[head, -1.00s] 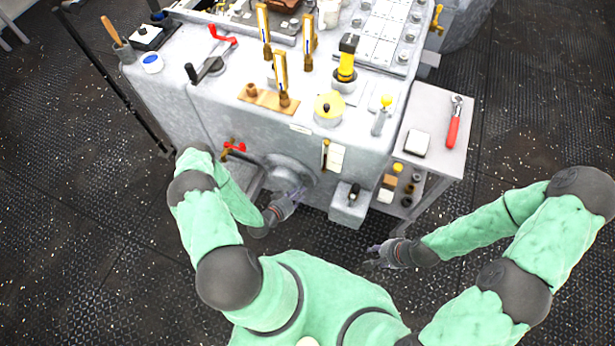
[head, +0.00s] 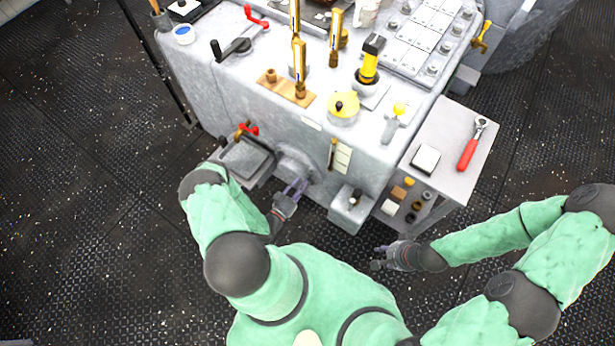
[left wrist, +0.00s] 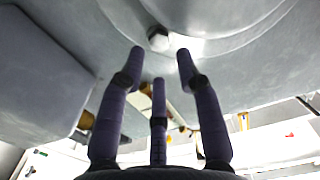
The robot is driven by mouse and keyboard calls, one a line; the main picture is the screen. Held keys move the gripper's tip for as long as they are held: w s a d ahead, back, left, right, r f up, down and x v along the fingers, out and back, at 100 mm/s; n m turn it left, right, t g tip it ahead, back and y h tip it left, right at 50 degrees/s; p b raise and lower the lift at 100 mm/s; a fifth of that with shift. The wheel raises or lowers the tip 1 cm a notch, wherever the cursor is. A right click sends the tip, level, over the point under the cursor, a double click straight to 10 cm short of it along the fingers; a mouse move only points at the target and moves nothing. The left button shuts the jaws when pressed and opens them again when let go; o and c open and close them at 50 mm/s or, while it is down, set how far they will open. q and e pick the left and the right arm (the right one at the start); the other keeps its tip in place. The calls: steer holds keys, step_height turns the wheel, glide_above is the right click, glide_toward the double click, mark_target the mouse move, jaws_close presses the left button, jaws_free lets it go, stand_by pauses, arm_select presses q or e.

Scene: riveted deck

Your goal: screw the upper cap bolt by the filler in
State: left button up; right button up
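A small pale bolt head (left wrist: 158,38) sits in a curved grey surface in the left wrist view, just beyond my fingertips. I cannot tell whether it is the upper one or how far in it sits. My left gripper (left wrist: 161,62) has its purple fingers spread, with nothing between them. In the head view my left gripper (head: 301,184) is at the round grey housing (head: 293,164) low on the machine's front, and the bolt is not discernible there. My right gripper (head: 379,258) hangs over the floor, away from the machine; its fingers are too small to read.
The grey machine (head: 240,95) carries upright brass-coloured levers, a yellow-topped round fitting (head: 343,108) and a red-handled valve (head: 247,130). A grey box (head: 351,207) juts out right of my left gripper. A side table (head: 450,140) holds a red-handled ratchet (head: 468,150). Open floor surrounds my right gripper.

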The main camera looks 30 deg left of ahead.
mark_target(309, 173)
arm_select(q)
steer(key=shift+w+d+b, duration=0.15)
steer(key=shift+w+b, duration=0.35)
steer(key=shift+w, duration=1.95)
jaws_close()
